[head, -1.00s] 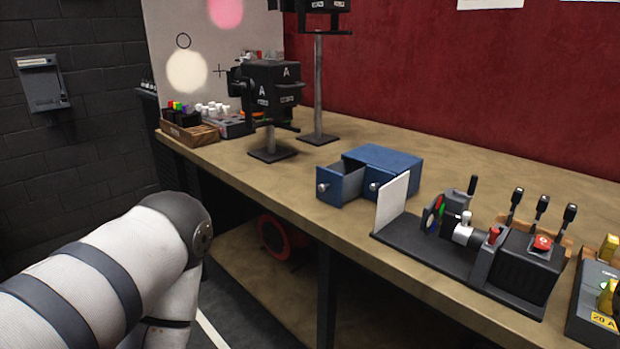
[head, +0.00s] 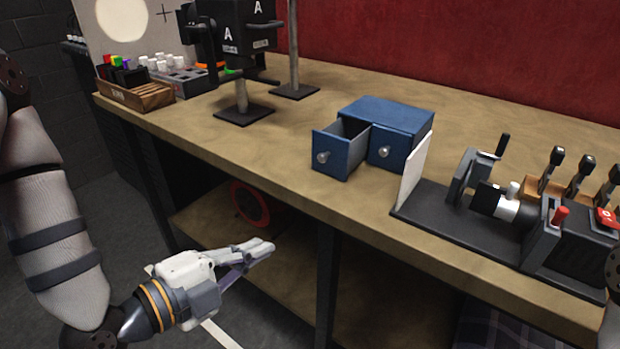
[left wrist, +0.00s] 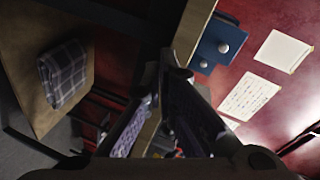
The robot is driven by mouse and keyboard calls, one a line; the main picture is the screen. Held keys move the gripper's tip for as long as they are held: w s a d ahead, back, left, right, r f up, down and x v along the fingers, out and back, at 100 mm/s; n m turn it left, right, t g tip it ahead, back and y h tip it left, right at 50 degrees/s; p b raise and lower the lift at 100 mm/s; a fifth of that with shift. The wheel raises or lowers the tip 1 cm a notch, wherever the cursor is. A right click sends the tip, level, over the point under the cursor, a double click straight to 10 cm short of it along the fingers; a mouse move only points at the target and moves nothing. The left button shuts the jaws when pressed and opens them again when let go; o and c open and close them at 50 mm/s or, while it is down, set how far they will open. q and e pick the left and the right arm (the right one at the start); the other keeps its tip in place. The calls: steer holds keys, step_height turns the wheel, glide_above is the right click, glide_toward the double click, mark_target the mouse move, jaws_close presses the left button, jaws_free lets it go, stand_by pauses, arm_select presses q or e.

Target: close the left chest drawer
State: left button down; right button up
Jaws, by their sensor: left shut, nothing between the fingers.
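A small blue chest (head: 392,118) with two drawers sits on the bench. Its left drawer (head: 338,153) is pulled out, with a round silver knob (head: 322,157) on its front. Its right drawer (head: 390,152) looks shut, flush with the chest. My left gripper (head: 266,248) is shut and empty, in front of the bench and below the level of its top, apart from the drawer. In the left wrist view the fingers (left wrist: 176,75) meet near the middle, and a blue front with knobs (left wrist: 217,45) shows beyond them. My right gripper is not in view.
A white upright panel (head: 416,170) on a dark base with a lens device stands just right of the chest. Black lamp heads (head: 232,38) on stands and a wooden tray (head: 142,96) are at left. The bench front edge (head: 290,198) lies between gripper and drawer.

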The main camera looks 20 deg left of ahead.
arm_select(q)
step_height(320, 180, up, 7)
steer(key=w+a+m+t, duration=0.1)
steer(key=m+t, duration=0.2)
steer(key=b, duration=0.3)
glide_toward(320, 157)
steer(key=shift+h, duration=0.4)
steer(key=x, duration=0.6)
steer(key=shift+a+f, duration=0.2)
steer(key=shift+f, duration=0.05)
steer(key=shift+w+d+r, duration=0.1)
steer(key=shift+w+d, duration=0.1)
steer(key=shift+w, duration=0.3)
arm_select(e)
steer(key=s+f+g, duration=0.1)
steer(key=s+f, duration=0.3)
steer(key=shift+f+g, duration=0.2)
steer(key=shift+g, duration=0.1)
arm_select(q)
steer(key=shift+w, duration=0.1)
steer(key=shift+m, duration=0.3)
steer(key=x, duration=0.8)
steer(key=shift+w+a+f, duration=0.2)
steer(key=shift+f, duration=0.1)
steer(key=shift+w+d, duration=0.1)
steer(key=shift+w, duration=0.2)
steer(key=shift+r+t, duration=0.25)
steer(key=shift+t, duration=0.05)
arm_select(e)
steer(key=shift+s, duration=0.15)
